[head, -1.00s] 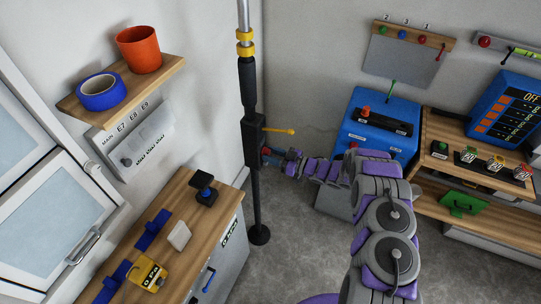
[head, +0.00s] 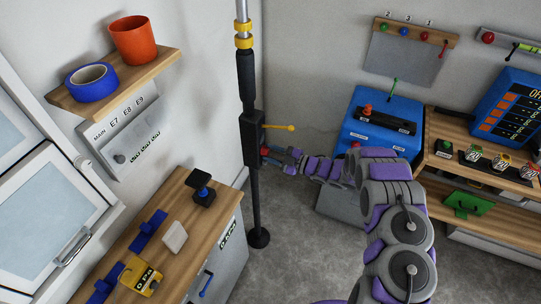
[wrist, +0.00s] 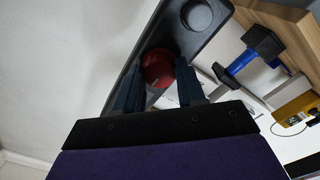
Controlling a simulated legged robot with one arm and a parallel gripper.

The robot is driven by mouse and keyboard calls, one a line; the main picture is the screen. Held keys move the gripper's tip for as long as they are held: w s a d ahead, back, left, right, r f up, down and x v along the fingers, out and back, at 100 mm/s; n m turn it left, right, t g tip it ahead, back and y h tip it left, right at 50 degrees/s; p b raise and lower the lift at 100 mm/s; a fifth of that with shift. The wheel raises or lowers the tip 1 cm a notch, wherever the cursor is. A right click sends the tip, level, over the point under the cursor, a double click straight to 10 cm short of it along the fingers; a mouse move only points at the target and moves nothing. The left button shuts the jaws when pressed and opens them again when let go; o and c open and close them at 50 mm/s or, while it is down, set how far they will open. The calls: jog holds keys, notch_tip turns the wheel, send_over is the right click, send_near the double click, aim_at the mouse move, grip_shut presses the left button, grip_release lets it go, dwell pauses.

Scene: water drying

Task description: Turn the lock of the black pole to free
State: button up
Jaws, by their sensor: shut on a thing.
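The black pole (head: 256,200) stands upright by the wall corner, with yellow bands higher up and a thick black block (head: 252,138) at mid-height. A yellow-tipped lever (head: 280,127) sticks out to the right of the block. My gripper (head: 270,155) reaches the block from the right, just below that lever. In the wrist view, my gripper (wrist: 160,90) has its two dark fingers on either side of a red round knob (wrist: 158,66) on the black block, shut on it. The fingers partly hide the knob, and I cannot tell its lock position.
A wooden-topped cabinet (head: 190,223) holding blue and yellow items stands left of the pole. A shelf (head: 160,69) with an orange pot and blue ring is above it. A blue box (head: 378,125) and wooden bench stand right. Grey floor around the pole base is clear.

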jog(key=shift+d, duration=0.1)
dwell(0.5)
jog(key=o, duration=0.7)
jog(key=shift+c, duration=0.2)
jog(key=o, duration=0.4)
jog(key=shift+d, duration=0.2)
jog(key=shift+s+a, duration=0.1)
jog(key=p+v, duration=0.1)
jog(key=v, duration=1.6)
jog(key=shift+d, duration=0.3)
